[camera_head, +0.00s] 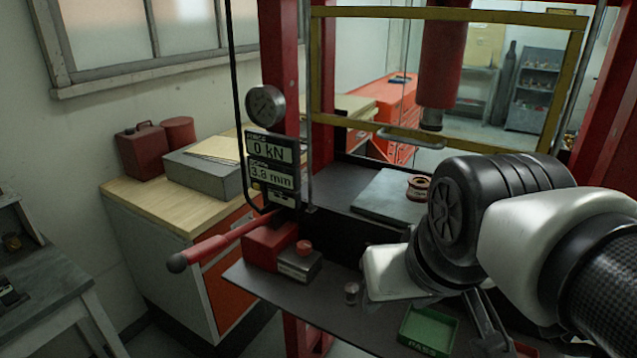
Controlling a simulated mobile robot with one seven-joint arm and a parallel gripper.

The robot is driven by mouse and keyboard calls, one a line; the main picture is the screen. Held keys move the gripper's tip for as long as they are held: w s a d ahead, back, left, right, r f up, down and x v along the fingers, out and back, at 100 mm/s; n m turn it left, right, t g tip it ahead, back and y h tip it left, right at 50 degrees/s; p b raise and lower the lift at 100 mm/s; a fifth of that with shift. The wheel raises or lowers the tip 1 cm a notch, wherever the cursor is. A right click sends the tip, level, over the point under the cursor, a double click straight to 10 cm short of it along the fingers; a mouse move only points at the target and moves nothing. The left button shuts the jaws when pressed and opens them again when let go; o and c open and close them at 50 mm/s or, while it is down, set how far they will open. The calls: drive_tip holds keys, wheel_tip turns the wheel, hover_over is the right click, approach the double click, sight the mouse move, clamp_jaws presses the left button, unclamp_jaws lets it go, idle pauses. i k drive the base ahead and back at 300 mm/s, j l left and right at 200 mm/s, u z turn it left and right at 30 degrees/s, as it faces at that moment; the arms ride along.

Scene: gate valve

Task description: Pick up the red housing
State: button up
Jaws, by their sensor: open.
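A small reddish round part with a ring-like top, which looks like the red housing (418,188), sits on the grey plate (385,196) in the press, under the red ram (440,65). My arm reaches in from the right. My gripper (487,325) points down over the front shelf, nearer to me and lower in the picture than the housing, and does not touch it. Its fingers are partly hidden behind my arm. They look open, and I see nothing between them.
On the front shelf (325,308) are a green tray (430,332), a small metal cylinder (351,293) and a grey block with a red knob (300,262). A yellow-framed clear guard (360,125) stands above the plate. A red lever (225,243) sticks out left.

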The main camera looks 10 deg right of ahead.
sight(420, 189)
drive_tip(key=j+z, duration=0.15)
drive_tip(key=z, duration=0.2)
drive_tip(key=k+j+z, duration=0.15)
drive_tip(key=z, duration=0.2)
